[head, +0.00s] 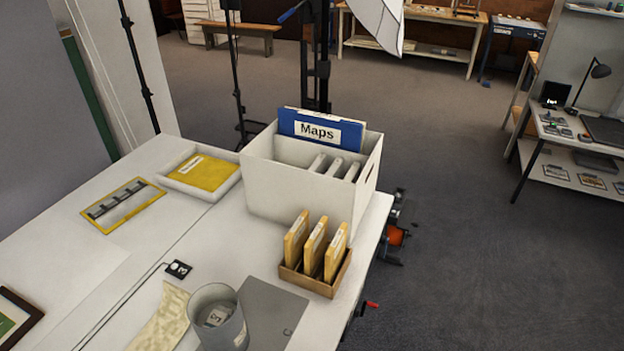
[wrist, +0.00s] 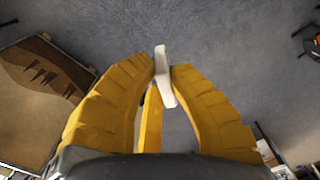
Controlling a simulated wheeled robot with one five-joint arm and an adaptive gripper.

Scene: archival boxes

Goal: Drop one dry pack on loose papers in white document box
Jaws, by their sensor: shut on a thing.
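My gripper (wrist: 163,75) shows in the wrist view. I do not see my gripper in the head view. The tall white document box (head: 290,195) stands on the table in the head view. It holds a blue "Maps" folder (head: 320,128) at the back and several pale upright pieces (head: 334,167); its floor is hidden. A grey cup (head: 218,318) at the front of the table has a small labelled item inside.
A shallow white tray (head: 215,193) with a yellow folder (head: 204,172) lies left of the box. A wooden holder (head: 312,281) with three upright tan folders stands in front of it. A framed strip (head: 122,205) and grey folder (head: 265,312) lie flat. Stands rise behind the table.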

